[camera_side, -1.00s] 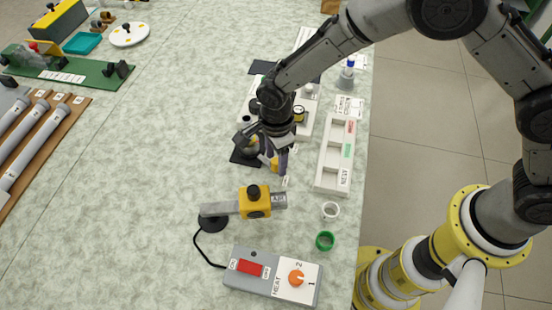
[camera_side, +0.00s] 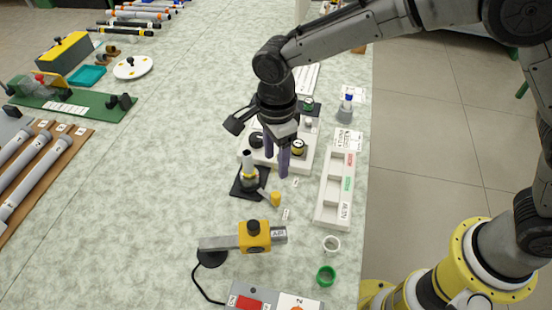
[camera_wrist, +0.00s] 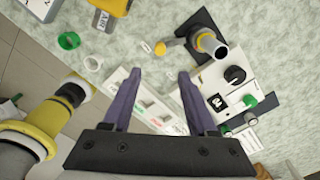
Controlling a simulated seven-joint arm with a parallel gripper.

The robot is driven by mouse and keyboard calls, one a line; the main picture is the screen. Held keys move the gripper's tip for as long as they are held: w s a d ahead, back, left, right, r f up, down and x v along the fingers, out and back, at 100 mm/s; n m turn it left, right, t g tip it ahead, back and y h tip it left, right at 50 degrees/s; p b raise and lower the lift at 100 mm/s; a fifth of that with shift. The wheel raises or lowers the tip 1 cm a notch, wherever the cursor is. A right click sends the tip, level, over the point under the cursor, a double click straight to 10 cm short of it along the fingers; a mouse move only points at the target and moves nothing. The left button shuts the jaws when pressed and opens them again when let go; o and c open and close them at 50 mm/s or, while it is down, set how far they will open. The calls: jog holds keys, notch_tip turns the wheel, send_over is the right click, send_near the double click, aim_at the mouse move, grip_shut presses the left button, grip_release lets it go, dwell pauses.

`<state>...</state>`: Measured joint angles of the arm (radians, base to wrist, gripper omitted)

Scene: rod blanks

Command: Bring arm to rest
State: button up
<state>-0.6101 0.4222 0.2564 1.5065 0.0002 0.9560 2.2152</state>
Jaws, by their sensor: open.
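My gripper (camera_side: 277,160) hangs from my arm above the table (camera_side: 150,200), over the front of a white block with black knobs (camera_side: 308,160). Its two purple fingers are apart with nothing between them. In the wrist view my gripper (camera_wrist: 153,98) also shows open and empty, fingers spread above the white tray. A small dark stand with a grey and yellow upright piece (camera_side: 249,172) is just left of the fingers. A yellow-ended handle (camera_side: 275,199) sticks out from the stand toward the lower right.
A white compartment tray (camera_side: 322,205) lies along the right table edge. White (camera_side: 331,244) and green (camera_side: 326,275) rings lie below it. A yellow clamp on a grey bar (camera_side: 254,236) and a switch box (camera_side: 270,298) are near the front. The left-middle table is clear.

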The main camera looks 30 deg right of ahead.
jog(key=w+d+r+m+t+y, duration=0.1)
jog(key=w+d+r+m+t, duration=0.1)
jog(key=d+r, duration=0.75)
jog(key=s+d+r+n+t, duration=0.2)
jog(key=s+d+r, duration=0.4)
jog(key=d+r, duration=0.25)
jog(key=s+d+r+n+t, duration=0.2)
jog(key=s+d+n, duration=0.45)
jog(key=s, duration=0.45)
jog(key=s+d+f+n+h, duration=0.1)
jog(key=s+f+n, duration=0.4)
jog(key=n, duration=0.7)
jog(key=shift+s+d+f, duration=0.4)
jog(key=shift+s+d, duration=0.25)
jog(key=shift+s, duration=0.35)
